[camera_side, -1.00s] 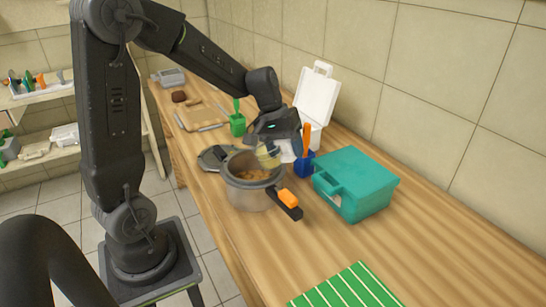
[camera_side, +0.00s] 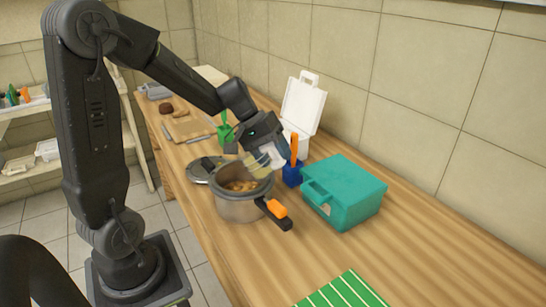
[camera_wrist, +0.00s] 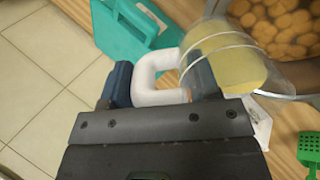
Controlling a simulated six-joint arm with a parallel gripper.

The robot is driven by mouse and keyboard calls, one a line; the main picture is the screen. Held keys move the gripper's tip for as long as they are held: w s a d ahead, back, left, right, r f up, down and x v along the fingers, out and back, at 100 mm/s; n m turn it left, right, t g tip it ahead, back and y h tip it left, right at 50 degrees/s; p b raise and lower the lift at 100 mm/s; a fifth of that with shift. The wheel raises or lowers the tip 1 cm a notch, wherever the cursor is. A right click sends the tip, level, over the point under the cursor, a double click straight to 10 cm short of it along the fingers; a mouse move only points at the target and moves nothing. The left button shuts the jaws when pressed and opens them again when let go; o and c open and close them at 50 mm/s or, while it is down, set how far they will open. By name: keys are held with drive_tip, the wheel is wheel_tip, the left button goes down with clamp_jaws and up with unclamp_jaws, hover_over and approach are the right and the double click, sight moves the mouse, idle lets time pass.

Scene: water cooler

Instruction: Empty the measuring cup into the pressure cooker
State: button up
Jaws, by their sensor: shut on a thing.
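My gripper (camera_side: 262,142) is shut on the white handle of a clear measuring cup (camera_side: 258,164), tilted above the far right part of the open pressure cooker (camera_side: 240,207). The wrist view shows the cup (camera_wrist: 224,58) holding something pale yellow, with the handle between the fingers of my gripper (camera_wrist: 163,88). The cooker is a grey metal pot with a black and orange handle. Several brownish-yellow round chunks lie inside it; they also show in the cooker in the wrist view (camera_wrist: 280,25). I cannot tell whether anything is flowing out of the cup.
The grey lid (camera_side: 203,169) lies left of the cooker. A teal box (camera_side: 343,190), a blue holder (camera_side: 292,175) with an orange utensil and an open white case (camera_side: 302,103) stand to the right. A green striped cloth (camera_side: 343,291) lies in front.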

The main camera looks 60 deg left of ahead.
idle(0.4)
drive_tip(key=shift+s+a+r+t+h, duration=0.2)
drive_tip(key=shift+r+t+h, duration=0.25)
drive_tip(key=shift+t+h, duration=0.4)
drive_tip(key=shift+s+a+r+t+h, duration=0.15)
drive_tip(key=shift+t+h, duration=0.1)
drive_tip(key=shift+h, duration=0.2)
drive_tip(key=shift+s+a+t+h, duration=0.1)
drive_tip(key=shift+a+t+h, duration=0.1)
drive_tip(key=shift+h, duration=0.2)
drive_tip(key=shift+d, duration=0.1)
drive_tip(key=shift+a+r+t+h, duration=0.1)
drive_tip(key=shift+a+t+h, duration=0.1)
drive_tip(key=shift+t+h, duration=0.1)
drive_tip(key=shift+s, duration=0.15)
idle(1.5)
drive_tip(key=shift+a+t+h, duration=0.15)
drive_tip(key=shift+t+h, duration=0.15)
drive_tip(key=shift+h, duration=0.1)
